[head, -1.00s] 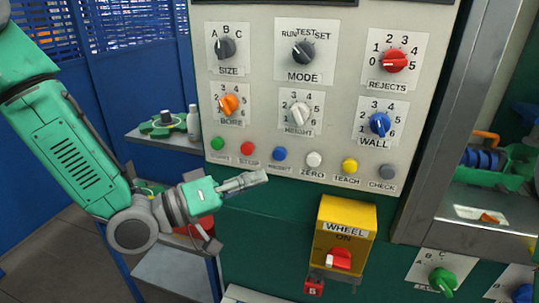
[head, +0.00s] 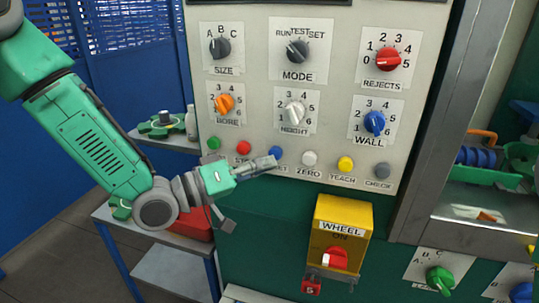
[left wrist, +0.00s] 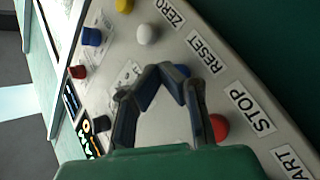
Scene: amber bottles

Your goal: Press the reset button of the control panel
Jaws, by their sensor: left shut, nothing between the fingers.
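The reset button is a blue round button (head: 276,153) in the lower row of the pale control panel (head: 258,78). Its label is partly covered by my left gripper (head: 272,162) in the head view. My left gripper is shut and empty, its fingertips just beside and below the blue button. In the left wrist view the closed fingertips (left wrist: 170,74) overlap the blue button (left wrist: 183,71), which is partly hidden behind them, near the RESET label (left wrist: 205,50). I cannot tell whether the tips touch it. My right gripper is not in view.
The red stop button (head: 243,147) is to the left and the white zero button (head: 310,158) to the right. Several knobs sit above. A yellow WHEEL switch box (head: 343,220) juts out below. A metal frame (head: 440,120) stands to the right.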

